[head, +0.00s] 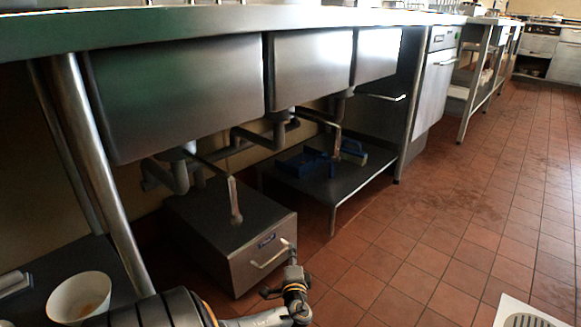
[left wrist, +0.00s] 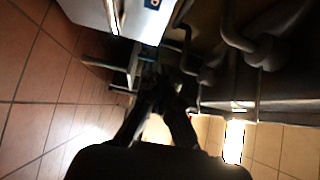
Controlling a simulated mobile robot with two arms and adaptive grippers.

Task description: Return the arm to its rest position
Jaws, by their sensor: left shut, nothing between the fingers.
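My left gripper (head: 287,246) shows in the head view at the lower middle, its arm coming in along the bottom edge from the left. It points up in front of the steel box under the sinks, close to the right end of the box's bar handle (head: 268,258). I cannot tell whether it touches the handle. In the left wrist view the dark fingers (left wrist: 160,92) are together, with nothing seen between them. The pale box front (left wrist: 140,18) with its blue label and the handle (left wrist: 105,65) lie just beyond. My right gripper is not in view.
The steel box (head: 225,222) stands on the tiled floor below the sinks (head: 180,90) and their pipes. A low shelf (head: 335,185) holds blue items. A white bowl (head: 80,297) is at lower left, near my arm. A floor drain (head: 520,315) lies at lower right. Open floor (head: 440,230) spreads right.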

